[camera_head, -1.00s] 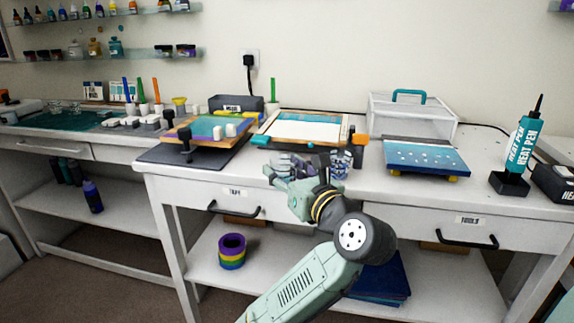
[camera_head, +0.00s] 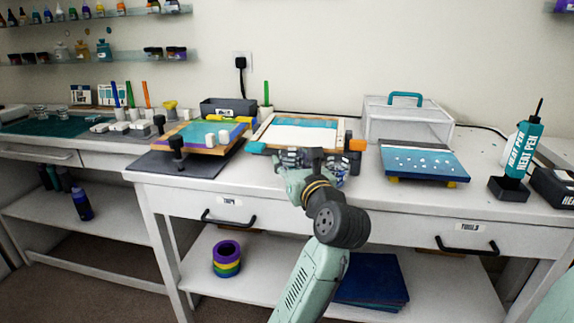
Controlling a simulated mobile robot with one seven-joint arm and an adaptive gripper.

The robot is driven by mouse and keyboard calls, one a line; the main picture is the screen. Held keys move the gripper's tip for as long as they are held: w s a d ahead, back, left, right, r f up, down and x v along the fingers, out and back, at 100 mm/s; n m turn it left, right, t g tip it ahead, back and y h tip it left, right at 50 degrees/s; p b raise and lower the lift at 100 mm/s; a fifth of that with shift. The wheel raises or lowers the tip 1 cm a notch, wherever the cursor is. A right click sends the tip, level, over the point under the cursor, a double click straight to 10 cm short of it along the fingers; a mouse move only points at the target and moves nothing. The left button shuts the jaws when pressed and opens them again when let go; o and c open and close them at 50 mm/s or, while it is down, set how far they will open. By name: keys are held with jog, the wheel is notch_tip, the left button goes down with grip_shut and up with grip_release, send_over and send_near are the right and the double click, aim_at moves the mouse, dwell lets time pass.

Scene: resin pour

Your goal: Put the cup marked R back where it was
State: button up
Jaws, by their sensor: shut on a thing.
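My gripper (camera_head: 315,158) is over the bench's front edge, just in front of the framed white and teal panel (camera_head: 300,133). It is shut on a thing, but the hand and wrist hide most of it. A small blue and white patch (camera_head: 340,176) shows at the hand's right side; I cannot tell whether it is a cup. No letter R is readable anywhere. Small white cup-like pieces (camera_head: 210,139) stand on or by the painted board (camera_head: 196,150) to the left.
A dark mat (camera_head: 150,165) lies at left. Bare bench top shows between the panel and the dotted board.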

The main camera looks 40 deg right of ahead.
aim_at(287, 165)
jog(key=shift+w+d+f, duration=0.25)
jog(key=shift+w+f, duration=0.35)
jog(key=shift+w, duration=0.15)
jog(key=shift+w+d+f, duration=0.25)
jog(key=shift+w+f, duration=0.35)
jog(key=shift+w, duration=0.15)
jog(key=shift+f, duration=0.2)
jog(key=o, duration=1.2)
jog(key=shift+r, duration=0.1)
jog(key=shift+r, duration=0.15)
jog(key=b+v, duration=0.1)
jog(key=v, duration=1.1)
